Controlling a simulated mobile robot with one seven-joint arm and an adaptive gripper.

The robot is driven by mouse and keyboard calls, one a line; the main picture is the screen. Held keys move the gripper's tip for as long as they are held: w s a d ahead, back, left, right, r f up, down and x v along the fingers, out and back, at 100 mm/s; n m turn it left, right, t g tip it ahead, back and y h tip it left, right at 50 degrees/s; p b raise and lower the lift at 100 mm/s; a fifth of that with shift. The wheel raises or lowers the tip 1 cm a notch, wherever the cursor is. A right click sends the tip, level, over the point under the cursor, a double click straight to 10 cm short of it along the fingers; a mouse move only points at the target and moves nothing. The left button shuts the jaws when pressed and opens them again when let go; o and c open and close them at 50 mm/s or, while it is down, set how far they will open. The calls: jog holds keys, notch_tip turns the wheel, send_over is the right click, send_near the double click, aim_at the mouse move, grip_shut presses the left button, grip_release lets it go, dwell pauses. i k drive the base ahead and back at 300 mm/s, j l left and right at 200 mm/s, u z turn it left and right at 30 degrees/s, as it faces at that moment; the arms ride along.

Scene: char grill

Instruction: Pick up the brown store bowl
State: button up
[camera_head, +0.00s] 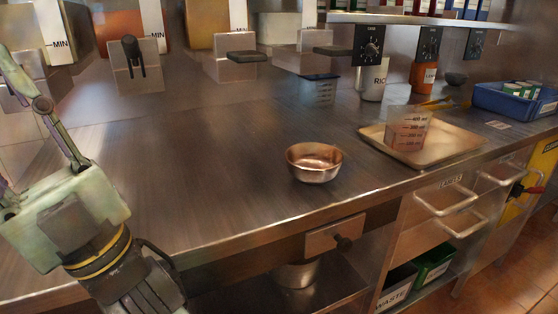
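The brown bowl (314,170) is a shiny, copper-coloured metal bowl. It stands upright on the steel counter near the middle of the head view, close to the counter's front edge. Its visible inside looks empty. My gripper (8,125) is at the far left, well apart from the bowl, and points up and to the left. Its fingers are spread wide apart, with nothing seen between them. The fingertips are partly cut off by the picture's left edge.
A tray (460,153) holding a clear measuring cup (408,132) lies right of the bowl. A blue bin (515,101) stands farther right. Dispensers with levers (240,57) overhang the back. The counter (215,150) left of the bowl is clear.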

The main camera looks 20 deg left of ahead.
aim_at(312, 163)
jog(key=l+u, duration=0.15)
jog(key=u, duration=0.3)
jog(key=l+u, duration=0.15)
jog(key=u, duration=0.3)
jog(key=l+u, duration=0.2)
jog(key=u, duration=0.25)
jog(key=l+u, duration=0.2)
jog(key=l, duration=0.15)
jog(key=k+l+u, duration=0.25)
jog(key=l+u, duration=0.2)
jog(key=l, duration=0.25)
jog(key=k+l, duration=0.1)
jog(key=l, duration=0.3)
jog(key=k+l+u, duration=0.1)
jog(key=l, duration=0.35)
jog(key=i+j, duration=0.1)
jog(key=i, duration=0.1)
